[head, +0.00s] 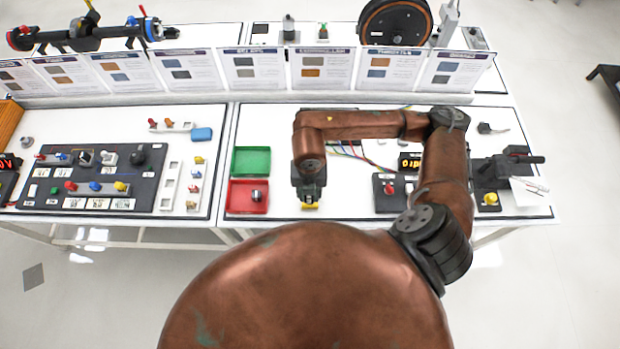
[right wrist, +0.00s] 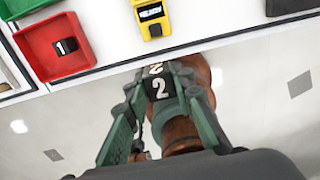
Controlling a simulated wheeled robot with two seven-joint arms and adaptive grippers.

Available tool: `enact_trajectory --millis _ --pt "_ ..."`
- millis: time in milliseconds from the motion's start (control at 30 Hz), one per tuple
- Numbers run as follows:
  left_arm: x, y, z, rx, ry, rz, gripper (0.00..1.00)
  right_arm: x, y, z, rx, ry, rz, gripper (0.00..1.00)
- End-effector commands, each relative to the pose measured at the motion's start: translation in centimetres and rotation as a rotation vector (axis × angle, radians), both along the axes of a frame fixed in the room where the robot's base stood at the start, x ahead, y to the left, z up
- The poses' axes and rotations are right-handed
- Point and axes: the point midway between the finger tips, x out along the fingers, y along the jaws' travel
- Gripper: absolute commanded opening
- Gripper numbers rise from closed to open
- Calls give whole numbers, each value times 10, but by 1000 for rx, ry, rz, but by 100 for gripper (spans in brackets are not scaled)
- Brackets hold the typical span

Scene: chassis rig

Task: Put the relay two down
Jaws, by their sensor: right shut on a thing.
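My right gripper (head: 309,197) is near the table's front edge, to the right of the red tray (head: 237,200). In the right wrist view its green fingers (right wrist: 160,98) are shut on relay two (right wrist: 161,88), a dark block marked with a white 2. Relay one (right wrist: 65,47), dark with a 1, sits in the red tray (right wrist: 32,42). My left gripper is not in view.
A green tray (head: 251,160) stands behind the red one. A yellow and black device (right wrist: 152,20) lies on the table right of the trays. A box with a red button (head: 389,189) and a lit display (head: 409,162) are farther right. A dark component board (head: 90,178) fills the left table.

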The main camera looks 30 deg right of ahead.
Motion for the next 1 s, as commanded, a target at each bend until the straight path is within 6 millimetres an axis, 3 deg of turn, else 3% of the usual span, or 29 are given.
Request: enact_trajectory --millis 300,500,833,1000 --pt "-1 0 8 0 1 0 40 64 -42 -33 -3 1 -4 0" --pt "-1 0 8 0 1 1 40 87 -55 -70 0 1 0 0" --pt "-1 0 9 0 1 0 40 101 -65 -92 0 1 3 0" --pt "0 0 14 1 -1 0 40 101 -64 -114 0 2 3 0"
